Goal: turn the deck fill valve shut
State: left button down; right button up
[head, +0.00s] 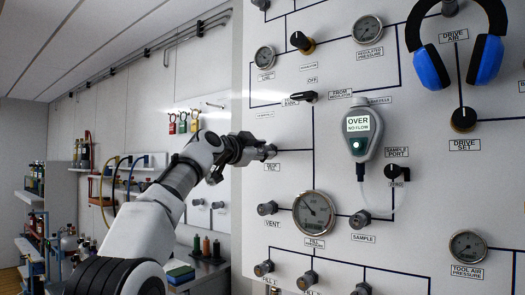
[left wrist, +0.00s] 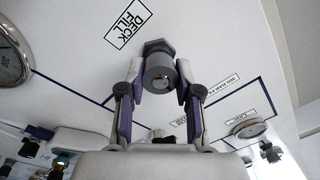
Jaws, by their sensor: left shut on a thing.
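The deck fill valve is a grey round knob on a hex base (left wrist: 159,70), beside the DECK FILL label (left wrist: 128,24) in the left wrist view. My left gripper (left wrist: 160,86) has one finger on each side of this knob and is shut on it. In the head view my left gripper (head: 262,150) reaches the panel's left part, just above the same label (head: 273,167). The gripper hides most of the knob there. My right gripper is in neither view.
The white panel (head: 340,190) carries a VENT knob (head: 267,208), a fill gauge (head: 314,213) and a SAMPLE knob (head: 360,219) below. A handheld meter (head: 361,132) reads OVER, NO FLOW. Blue ear defenders (head: 430,68) hang at upper right.

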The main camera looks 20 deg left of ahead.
pick_arm(q)
jog(key=c, duration=0.8)
grip_release()
jog(key=shift+f, duration=0.15)
